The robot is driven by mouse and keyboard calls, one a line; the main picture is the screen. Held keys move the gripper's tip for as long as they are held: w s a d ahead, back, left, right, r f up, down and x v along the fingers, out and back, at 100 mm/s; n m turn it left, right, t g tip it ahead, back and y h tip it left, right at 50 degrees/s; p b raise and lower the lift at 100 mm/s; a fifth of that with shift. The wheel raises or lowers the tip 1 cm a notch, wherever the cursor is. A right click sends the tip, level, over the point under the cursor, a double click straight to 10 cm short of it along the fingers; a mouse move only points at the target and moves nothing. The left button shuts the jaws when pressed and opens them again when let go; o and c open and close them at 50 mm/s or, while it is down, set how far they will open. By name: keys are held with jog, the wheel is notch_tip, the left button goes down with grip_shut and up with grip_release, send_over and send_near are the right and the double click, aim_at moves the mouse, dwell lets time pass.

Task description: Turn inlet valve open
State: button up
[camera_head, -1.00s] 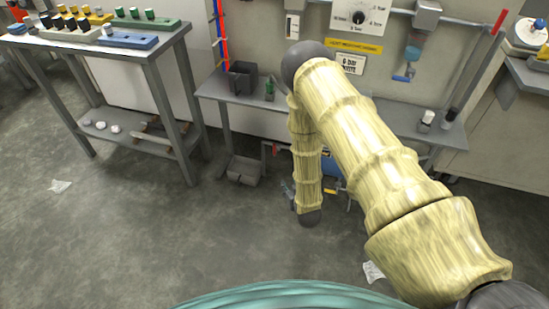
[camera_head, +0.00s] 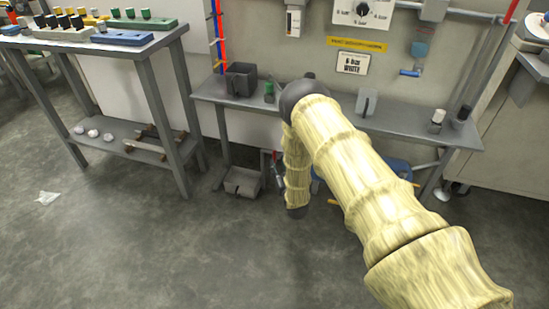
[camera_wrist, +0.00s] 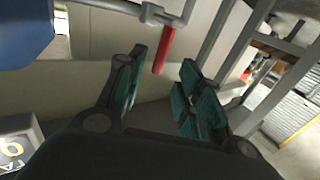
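In the wrist view, a red lever handle (camera_wrist: 164,50) hangs from a grey pipe fitting (camera_wrist: 155,15). My gripper (camera_wrist: 158,85) has its two teal-padded fingers spread with nothing between them. The red lever lies beyond the fingertips, in line with the gap and apart from both fingers. In the head view, a small red piece (camera_head: 275,157) shows under the workbench beside my forearm; I cannot tell if it is the same lever. My gripper is mostly hidden behind my forearm there. No readable label marks the inlet valve.
A blue rounded body (camera_wrist: 22,30) is close at upper left in the wrist view, with a pale label block (camera_wrist: 18,143) below it. Metal frame legs stand at right.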

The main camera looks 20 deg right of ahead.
aim_at(275, 156)
jog(key=shift+w+b, duration=0.85)
jog(key=shift+w, duration=2.5)
grip_shut()
